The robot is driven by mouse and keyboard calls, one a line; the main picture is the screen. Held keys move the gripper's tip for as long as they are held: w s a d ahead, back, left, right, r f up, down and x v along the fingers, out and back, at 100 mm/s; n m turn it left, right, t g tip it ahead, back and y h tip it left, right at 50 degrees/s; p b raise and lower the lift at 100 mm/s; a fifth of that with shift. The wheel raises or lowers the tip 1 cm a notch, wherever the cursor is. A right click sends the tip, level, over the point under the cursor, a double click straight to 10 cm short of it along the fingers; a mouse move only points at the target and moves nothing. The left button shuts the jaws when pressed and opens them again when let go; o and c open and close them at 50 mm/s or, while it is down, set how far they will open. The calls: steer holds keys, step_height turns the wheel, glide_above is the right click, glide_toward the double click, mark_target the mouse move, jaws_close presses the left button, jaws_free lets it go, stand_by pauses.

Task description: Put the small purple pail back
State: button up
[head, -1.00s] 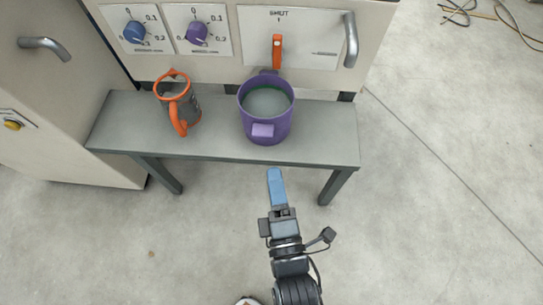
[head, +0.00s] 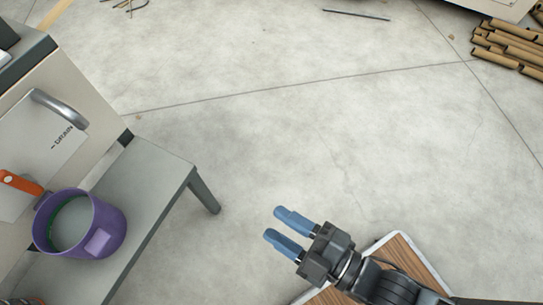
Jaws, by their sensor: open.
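The small purple pail (head: 106,218) stands upright on the grey bench (head: 151,188) at the lower left of the head view. Its inside shows a grey surface with a green ring near the rim, and a lighter purple block sits on its outer side. My gripper (head: 272,226) is to the right of the bench and pail, over the floor. Its two blue fingers are apart and point left, with nothing between them. It does not touch the pail.
The machine's cream panel (head: 84,104), with a metal handle (head: 60,108) and an orange lever (head: 20,183), stands behind the bench. A wood-topped, white-edged board (head: 405,255) is below my arm. Cardboard tubes (head: 510,45) lie at upper right. The middle floor is clear.

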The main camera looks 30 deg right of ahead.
steer(key=s+d+r+m+h, duration=0.7)
steer(key=s+d+r+m, duration=0.4)
steer(key=m, duration=0.3)
steer(key=shift+d+r+g, duration=0.4)
steer(key=shift+d+r, duration=0.15)
steer(key=shift+r, duration=0.25)
